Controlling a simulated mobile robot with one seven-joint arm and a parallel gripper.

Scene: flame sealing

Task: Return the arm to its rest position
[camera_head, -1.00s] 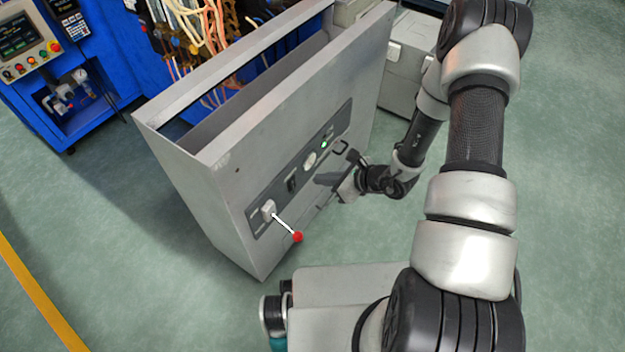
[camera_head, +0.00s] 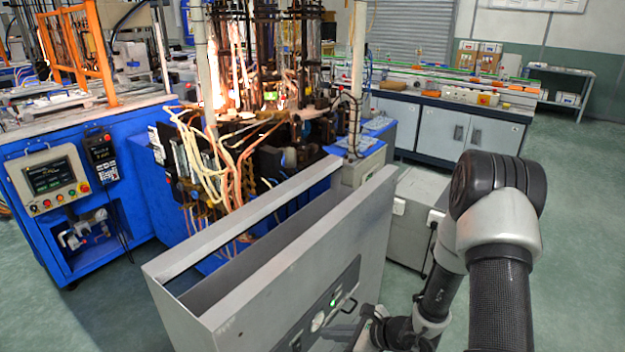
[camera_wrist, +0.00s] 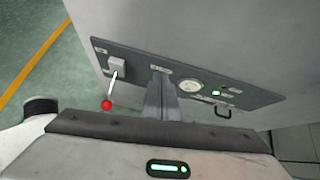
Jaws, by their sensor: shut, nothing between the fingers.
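My arm (camera_head: 502,295) comes down the right side of the head view, bent at the elbow. My gripper (camera_wrist: 160,80) is shut and empty in the wrist view. Its fingers point at the control panel of the grey cabinet; whether they touch it I cannot tell. The panel strip (camera_wrist: 140,72) carries a lever with a red ball (camera_wrist: 107,104), a round gauge (camera_wrist: 191,85), a lit green lamp (camera_wrist: 215,93) and a dark handle (camera_wrist: 222,112). In the head view the gripper is low beside the cabinet, partly cut off by the bottom edge.
The grey cabinet (camera_head: 290,285) stands close to the left of my arm. Behind it is a blue flame machine (camera_head: 180,190) with hoses and glowing burners. A control console (camera_head: 52,185) stands at left. A grey box (camera_head: 412,220) is behind my arm. Green floor (camera_head: 575,230) is clear at right.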

